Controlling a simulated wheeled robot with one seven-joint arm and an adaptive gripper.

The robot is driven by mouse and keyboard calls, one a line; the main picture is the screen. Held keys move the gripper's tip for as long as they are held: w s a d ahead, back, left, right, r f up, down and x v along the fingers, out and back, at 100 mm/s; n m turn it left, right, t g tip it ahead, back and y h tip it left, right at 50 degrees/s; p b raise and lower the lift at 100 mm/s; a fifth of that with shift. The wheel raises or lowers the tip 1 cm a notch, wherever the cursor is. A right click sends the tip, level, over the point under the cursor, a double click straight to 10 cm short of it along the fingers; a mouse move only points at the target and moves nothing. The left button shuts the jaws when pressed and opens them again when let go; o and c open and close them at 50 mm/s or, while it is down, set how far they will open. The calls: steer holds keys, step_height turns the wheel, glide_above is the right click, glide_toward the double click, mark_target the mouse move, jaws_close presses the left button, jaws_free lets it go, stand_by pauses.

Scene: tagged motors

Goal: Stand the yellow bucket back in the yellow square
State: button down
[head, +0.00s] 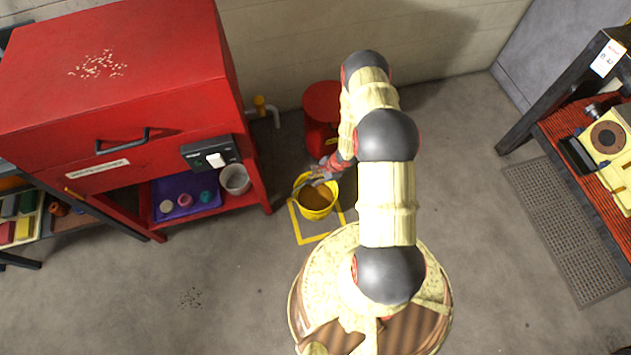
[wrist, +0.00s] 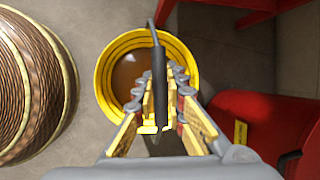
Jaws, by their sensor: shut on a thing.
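The yellow bucket (head: 316,203) stands upright at the yellow square (head: 313,238) marked on the floor. Brown contents show inside it. In the wrist view the bucket (wrist: 104,88) is seen from above, with a dark handle (wrist: 159,75) running between my fingers. My gripper (head: 318,178) is shut on this handle, over the bucket's rim; it also shows in the wrist view (wrist: 160,98). The bucket covers part of the square's back. I cannot tell whether its base touches the floor.
A red drum (head: 322,108) stands close behind the bucket. A red cabinet (head: 110,90) is at left, its lower shelf holding a purple tray (head: 165,190) and a grey cup (head: 235,180). A floor grate (head: 570,235) lies at right. Open floor spreads in front.

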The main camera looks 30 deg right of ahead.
steer(key=shift+w, duration=0.1)
step_height(320, 180, down, 12)
steer(key=b, duration=0.8)
steer(key=shift+r+b, duration=0.2)
steer(key=shift+b, duration=0.2)
steer(key=shift+f+b, duration=0.35)
steer(key=shift+f, duration=0.05)
stand_by(0.8)
steer(key=c, duration=1.7)
jaws_free()
steer(key=shift+c, duration=0.2)
